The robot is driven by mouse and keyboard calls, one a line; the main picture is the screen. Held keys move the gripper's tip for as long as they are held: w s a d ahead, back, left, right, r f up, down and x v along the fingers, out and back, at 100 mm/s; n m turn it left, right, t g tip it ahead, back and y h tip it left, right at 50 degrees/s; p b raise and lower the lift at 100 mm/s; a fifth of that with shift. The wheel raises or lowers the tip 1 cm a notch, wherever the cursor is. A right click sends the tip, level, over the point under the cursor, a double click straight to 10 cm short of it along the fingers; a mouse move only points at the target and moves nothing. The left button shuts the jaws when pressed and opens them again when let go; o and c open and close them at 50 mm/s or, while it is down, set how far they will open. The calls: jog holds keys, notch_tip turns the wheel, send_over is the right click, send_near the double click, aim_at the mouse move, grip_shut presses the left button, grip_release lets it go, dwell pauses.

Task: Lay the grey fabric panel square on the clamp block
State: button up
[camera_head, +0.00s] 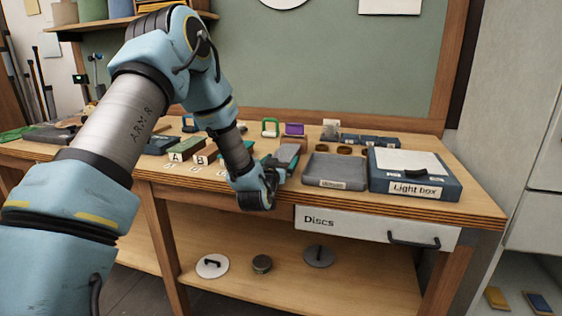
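My arm reaches across the left of the view, and my gripper (277,172) is low at the front edge of the bench, left of the grey tray. Its wrist hides most of the fingers, so I cannot tell whether they are open or shut, or on what. A grey flat piece (289,152) shows just beyond the gripper and may be the grey fabric panel. It looks tilted, and I cannot tell whether it touches the gripper or what bears it. I cannot make out the clamp block for certain; the arm hides part of that area.
A grey tray (335,172) and a blue light box (414,174) stand to the right. Blocks marked A (176,156) and B (200,159) stand left of the wrist. A Discs drawer (375,226) is under the bench top. Small colored holders (294,130) stand at the back.

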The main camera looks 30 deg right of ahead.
jog(key=shift+r, duration=0.2)
jog(key=shift+s+a+f, duration=0.15)
jog(key=shift+s+a, duration=0.05)
jog(key=shift+s, duration=0.05)
jog(key=b+v, duration=0.2)
jog(key=v, duration=0.9)
jog(key=shift+s+a+b, duration=0.1)
jog(key=shift+a+b, duration=0.05)
jog(key=shift+b, duration=0.15)
